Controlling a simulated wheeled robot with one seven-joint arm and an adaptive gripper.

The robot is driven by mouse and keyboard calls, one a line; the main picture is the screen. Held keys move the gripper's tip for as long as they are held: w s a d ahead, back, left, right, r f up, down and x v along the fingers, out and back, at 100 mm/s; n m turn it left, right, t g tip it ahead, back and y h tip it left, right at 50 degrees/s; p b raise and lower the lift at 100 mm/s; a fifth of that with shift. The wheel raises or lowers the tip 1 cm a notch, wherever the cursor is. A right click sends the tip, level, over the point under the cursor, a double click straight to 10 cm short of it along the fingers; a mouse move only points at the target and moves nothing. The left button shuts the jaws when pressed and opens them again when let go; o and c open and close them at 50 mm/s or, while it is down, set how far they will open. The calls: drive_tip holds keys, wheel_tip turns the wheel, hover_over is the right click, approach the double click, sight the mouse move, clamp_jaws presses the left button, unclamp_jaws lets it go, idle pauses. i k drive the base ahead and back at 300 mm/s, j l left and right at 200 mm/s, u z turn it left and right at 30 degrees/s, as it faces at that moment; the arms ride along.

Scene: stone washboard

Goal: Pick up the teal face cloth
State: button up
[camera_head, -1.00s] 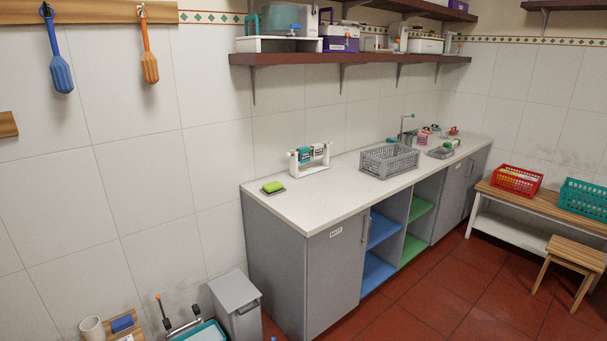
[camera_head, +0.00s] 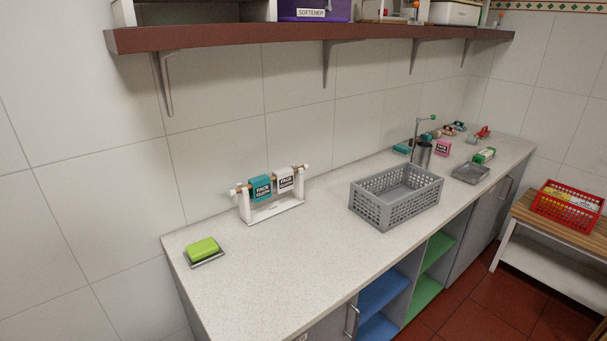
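The teal face cloth (camera_head: 260,188) hangs over the bar of a small white rack (camera_head: 272,211) on the counter, near the wall. It carries a dark label reading "FACE". A white cloth (camera_head: 285,179) with a similar label hangs on the same bar, just to its right. My gripper and arm are not in view.
The counter (camera_head: 270,290) is clear in front of the rack. A green soap bar (camera_head: 202,248) on a dish is at left; a grey basket (camera_head: 396,196) is at right. A brown shelf (camera_head: 290,36) overhangs the counter. A red basket (camera_head: 566,207) sits on a bench.

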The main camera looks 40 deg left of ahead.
sight(261, 185)
drive_tip(key=i+u, duration=0.35)
drive_tip(key=i+l+u, duration=0.2)
drive_tip(key=i+u, duration=0.15)
drive_tip(key=i, duration=0.2)
drive_tip(key=i+u, duration=0.2)
drive_tip(key=u, duration=0.2)
drive_tip(key=i+j+u, duration=0.1)
drive_tip(key=u, duration=0.35)
drive_tip(key=i+l+u, duration=0.1)
drive_tip(key=i+u, duration=0.3)
drive_tip(key=i+l+u, duration=0.1)
drive_tip(key=u, duration=0.35)
drive_tip(key=i+l+u, duration=0.15)
drive_tip(key=u, duration=0.25)
